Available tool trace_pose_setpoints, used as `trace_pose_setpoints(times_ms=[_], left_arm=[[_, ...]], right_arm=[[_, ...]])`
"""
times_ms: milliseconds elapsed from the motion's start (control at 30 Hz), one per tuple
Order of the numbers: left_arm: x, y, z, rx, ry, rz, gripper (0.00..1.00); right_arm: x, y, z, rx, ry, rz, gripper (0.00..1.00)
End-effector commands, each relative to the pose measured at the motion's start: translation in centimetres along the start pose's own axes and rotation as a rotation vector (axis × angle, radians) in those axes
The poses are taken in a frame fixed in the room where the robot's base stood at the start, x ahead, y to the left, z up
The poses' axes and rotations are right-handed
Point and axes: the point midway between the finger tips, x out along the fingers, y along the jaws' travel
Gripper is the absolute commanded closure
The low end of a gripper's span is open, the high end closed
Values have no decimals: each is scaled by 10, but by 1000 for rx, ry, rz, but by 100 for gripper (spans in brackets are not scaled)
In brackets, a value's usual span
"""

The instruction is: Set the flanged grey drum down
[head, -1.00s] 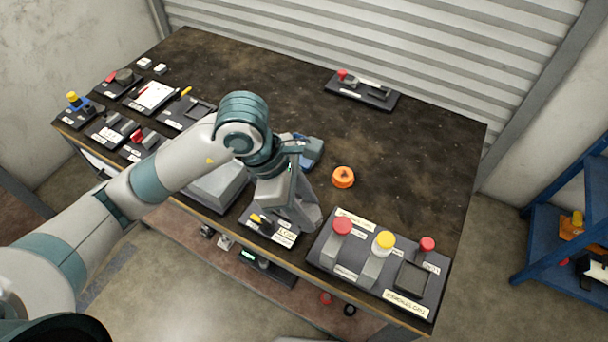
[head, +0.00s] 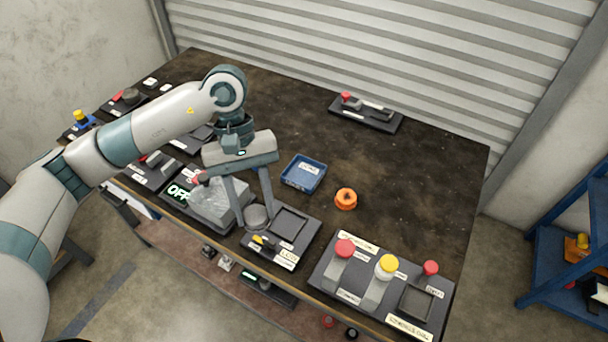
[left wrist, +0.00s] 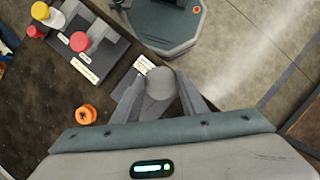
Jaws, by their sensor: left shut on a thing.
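The grey drum (head: 256,217) shows as a plain round grey top between the fingertips of my left gripper (head: 255,220). It also shows between the fingers in the left wrist view (left wrist: 160,83), where the left gripper (left wrist: 160,90) is shut on it. Its flange cannot be made out. In the head view the drum appears over the left part of a black station (head: 282,238) with a square recess and a yellow-black switch, near the bench's front edge. I cannot tell whether it touches the station. My right gripper is not in view.
A grey block-like unit (head: 218,204) with an OFF display stands just left of the fingers. A blue tray (head: 303,173) and an orange spool (head: 346,199) lie behind and to the right. A panel with red and yellow knobs (head: 380,287) stands at the front right.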

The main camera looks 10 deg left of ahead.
Motion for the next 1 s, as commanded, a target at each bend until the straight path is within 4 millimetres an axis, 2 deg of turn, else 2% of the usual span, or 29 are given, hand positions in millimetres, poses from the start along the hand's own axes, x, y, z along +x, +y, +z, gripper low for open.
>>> trace_pose_setpoints(times_ms=[200, 400, 1000], left_arm=[[-24, -25, -13, 247, 4, -105, 83], [-37, -39, -18, 383, 3, -159, 83], [-39, -42, -18, 417, 2, -172, 83]], right_arm=[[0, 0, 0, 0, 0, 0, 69], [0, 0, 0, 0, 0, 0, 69], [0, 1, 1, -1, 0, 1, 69]])
